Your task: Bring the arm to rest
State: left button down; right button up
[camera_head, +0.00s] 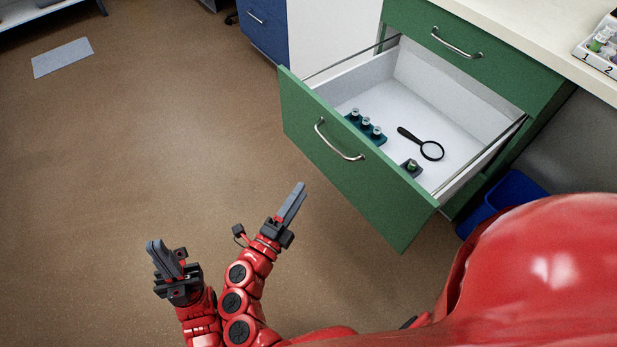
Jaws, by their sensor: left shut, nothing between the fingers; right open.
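My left gripper (160,250) is at the lower left, over the brown floor. It is shut with nothing between its fingers. My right gripper (296,192) is to the right of it, also over the floor and in front of the open green drawer (345,158). It is open and empty; its fingers are seen nearly edge-on. Both red forearms run close side by side at the bottom of the head view. Both grippers are apart from the drawer.
The drawer holds a teal rack (367,128) with vials, a black magnifying glass (431,150) and a small dark block (411,168) with a vial. A blue bin (513,190) stands right of the drawer. A white tray (579,52) sits on the counter. The left floor is mostly clear.

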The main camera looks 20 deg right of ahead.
jog(key=shift+s+a, duration=0.35)
dwell(0.3)
